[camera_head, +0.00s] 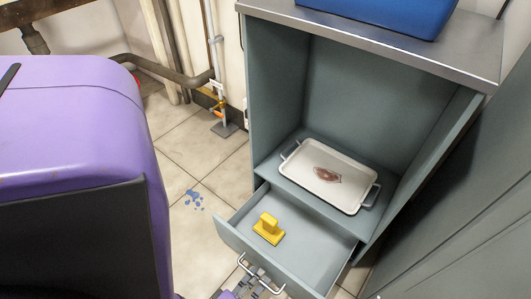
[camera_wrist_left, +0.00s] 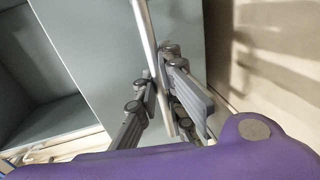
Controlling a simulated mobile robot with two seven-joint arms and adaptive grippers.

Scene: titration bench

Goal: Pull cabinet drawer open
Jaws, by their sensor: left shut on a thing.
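The grey-green cabinet (camera_head: 345,110) stands at the upper right in the head view. Its drawer (camera_head: 305,257) is pulled partly out and shows its inside. A yellow block-like object with a raised grip (camera_head: 268,229) lies in the drawer. The drawer's metal bar handle (camera_head: 258,275) is on the front face. My left gripper (camera_head: 253,287) is at this handle, low in the head view. In the left wrist view, the fingers of my left gripper (camera_wrist_left: 168,105) are closed around the handle bar (camera_wrist_left: 146,35). My right gripper is not in view.
A white tray (camera_head: 290,183) with a brown item sits on the shelf above the drawer. A blue bin (camera_head: 385,12) stands on the cabinet top. Pipes (camera_head: 185,78) run along the wall. Tiled floor (camera_head: 205,165) with a blue spill (camera_head: 192,198) is left of the cabinet.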

